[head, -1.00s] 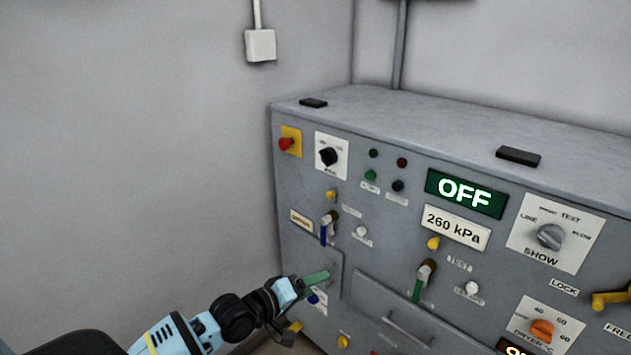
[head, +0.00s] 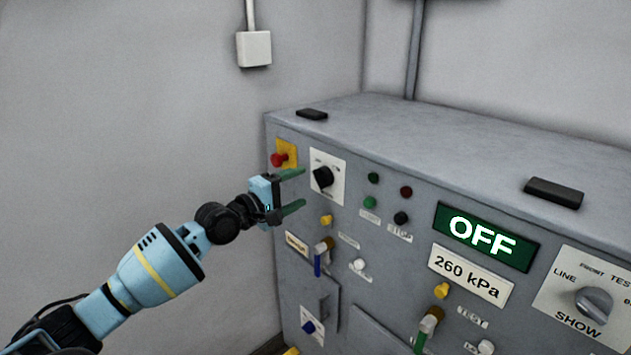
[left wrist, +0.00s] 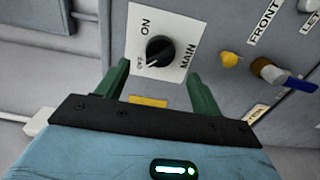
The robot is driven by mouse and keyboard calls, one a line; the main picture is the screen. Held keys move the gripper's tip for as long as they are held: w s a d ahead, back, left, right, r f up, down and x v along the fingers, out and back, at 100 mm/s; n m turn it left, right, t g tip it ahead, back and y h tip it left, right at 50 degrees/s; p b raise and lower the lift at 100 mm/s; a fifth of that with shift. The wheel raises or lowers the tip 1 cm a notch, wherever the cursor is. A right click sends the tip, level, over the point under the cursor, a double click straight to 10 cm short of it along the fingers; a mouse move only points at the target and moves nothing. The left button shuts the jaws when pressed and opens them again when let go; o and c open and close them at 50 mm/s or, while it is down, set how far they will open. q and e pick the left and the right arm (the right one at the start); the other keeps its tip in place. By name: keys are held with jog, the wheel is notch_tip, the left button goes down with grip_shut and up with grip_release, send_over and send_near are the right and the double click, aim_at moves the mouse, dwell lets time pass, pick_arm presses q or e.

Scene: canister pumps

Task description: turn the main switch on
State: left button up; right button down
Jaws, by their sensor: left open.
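The main switch (head: 322,177) is a black rotary knob on a white plate (head: 328,194) at the upper left of the grey cabinet front. In the left wrist view the knob (left wrist: 160,50) sits on its plate marked ON, OFF and MAIN, and its white mark points toward OFF. My left gripper (head: 297,190) is open with two green fingers, just left of and in front of the switch in the head view. In the left wrist view its fingers (left wrist: 160,85) are spread with the knob ahead between them, apart from it. My right gripper is not in view.
A red button (head: 278,160) on a yellow plate is left of the switch. Green and dark buttons (head: 370,203) are to its right. A yellow knob (head: 326,220) and a blue-handled valve (head: 318,260) are below. A green display (head: 484,237) reads OFF.

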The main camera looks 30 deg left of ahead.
aim_at(316, 180)
pick_arm(q)
jog(key=shift+b+x, duration=0.45)
jog(key=shift+x, duration=2.8)
jog(key=c, duration=1)
